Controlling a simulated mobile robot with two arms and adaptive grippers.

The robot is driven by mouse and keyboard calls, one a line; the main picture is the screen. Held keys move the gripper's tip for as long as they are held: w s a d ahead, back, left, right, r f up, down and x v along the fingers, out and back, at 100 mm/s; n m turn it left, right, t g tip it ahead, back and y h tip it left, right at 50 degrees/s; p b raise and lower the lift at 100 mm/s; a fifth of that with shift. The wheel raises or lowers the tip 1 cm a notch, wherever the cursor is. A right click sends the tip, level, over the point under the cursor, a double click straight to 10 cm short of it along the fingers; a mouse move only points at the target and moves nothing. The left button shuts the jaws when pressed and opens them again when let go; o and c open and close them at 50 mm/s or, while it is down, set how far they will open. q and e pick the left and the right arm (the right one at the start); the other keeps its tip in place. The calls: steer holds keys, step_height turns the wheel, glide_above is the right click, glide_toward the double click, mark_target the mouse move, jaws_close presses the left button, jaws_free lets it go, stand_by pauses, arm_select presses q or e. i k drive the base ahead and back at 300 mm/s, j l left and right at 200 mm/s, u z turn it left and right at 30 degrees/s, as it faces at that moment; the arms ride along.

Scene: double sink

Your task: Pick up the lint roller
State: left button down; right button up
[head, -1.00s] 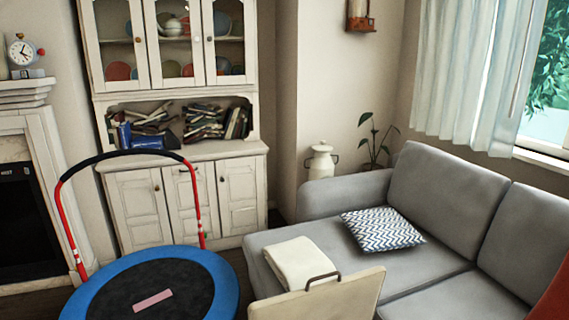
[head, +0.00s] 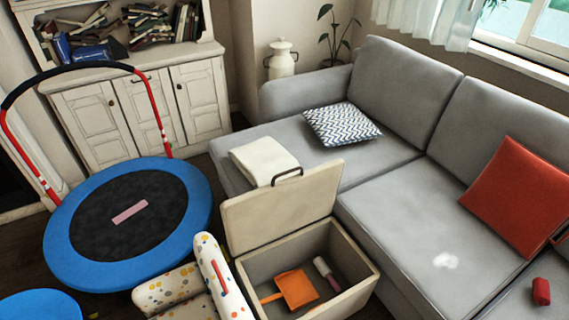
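What looks like the lint roller (head: 322,267), a small white cylinder with a darker, pinkish handle, lies inside an open beige storage box (head: 362,284) at the bottom middle of the head view. An orange dustpan-like thing (head: 297,288) lies to its left in the same box. The box's lid (head: 262,213) stands raised at the back, with a dark handle. Neither of my grippers is in view.
A grey sofa (head: 400,200) stands right of the box, with a patterned cushion, a red cushion (head: 518,197), a white patch (head: 445,261) and a small red object (head: 541,291). A dotted child's chair (head: 178,286) and a blue trampoline (head: 75,263) are on the left.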

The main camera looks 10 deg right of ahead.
mark_target(324, 269)
steer(key=z, duration=1.2)
steer(key=k+j, duration=0.15)
steer(key=k, duration=0.2)
